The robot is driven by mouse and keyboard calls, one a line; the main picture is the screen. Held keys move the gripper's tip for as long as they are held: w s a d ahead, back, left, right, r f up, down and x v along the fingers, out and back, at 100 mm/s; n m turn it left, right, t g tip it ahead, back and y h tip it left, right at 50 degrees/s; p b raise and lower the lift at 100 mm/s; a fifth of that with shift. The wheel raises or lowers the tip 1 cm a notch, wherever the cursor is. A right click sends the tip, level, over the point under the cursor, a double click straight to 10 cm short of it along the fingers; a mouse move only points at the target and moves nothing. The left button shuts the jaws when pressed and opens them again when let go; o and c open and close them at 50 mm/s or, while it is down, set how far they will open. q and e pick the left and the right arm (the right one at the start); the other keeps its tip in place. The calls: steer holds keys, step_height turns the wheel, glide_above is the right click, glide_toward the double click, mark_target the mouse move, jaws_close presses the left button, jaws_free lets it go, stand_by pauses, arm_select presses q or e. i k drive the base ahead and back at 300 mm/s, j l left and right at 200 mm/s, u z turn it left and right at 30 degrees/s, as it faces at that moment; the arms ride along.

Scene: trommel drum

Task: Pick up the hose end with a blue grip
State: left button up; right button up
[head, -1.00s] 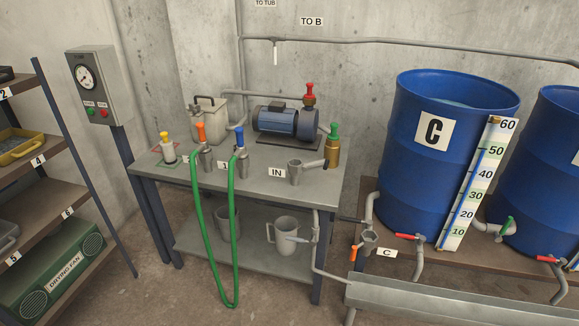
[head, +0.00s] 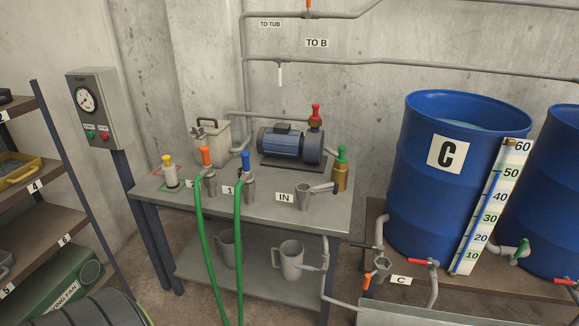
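The hose end with a blue grip (head: 245,165) stands upright in a grey metal holder (head: 247,190) on the metal table. A green hose (head: 239,260) hangs from it over the table's front edge. The hose end with an orange grip (head: 206,157) stands in a similar holder to its left, with a green hose (head: 204,255) hanging down too. Labels beside these holders are partly hidden by the hoses. The lower part of the hoses is cut off by the bottom edge of the view. Neither of my grippers is in view.
The table (head: 262,218) also bears a yellow-topped bottle (head: 170,177), a pump (head: 285,143), an empty holder near the IN label (head: 285,197) and a green-capped brass bottle (head: 340,172). Shelves (head: 62,208) stand left, blue drum C (head: 425,200) right. A dark ribbed shape (head: 98,310) is at bottom left.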

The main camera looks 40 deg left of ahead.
mark_target(247, 177)
steer(key=j+z, duration=0.15)
steer(key=j, duration=0.3)
steer(key=j+z, duration=0.1)
steer(key=j, duration=0.3)
steer(key=k+j+z, duration=0.15)
steer(key=j, duration=0.25)
steer(key=j+z, duration=0.1)
steer(key=j, duration=0.35)
steer(key=k+j+z, duration=0.15)
steer(key=j, duration=0.25)
steer(key=k+j+z, duration=0.1)
steer(key=j, duration=0.3)
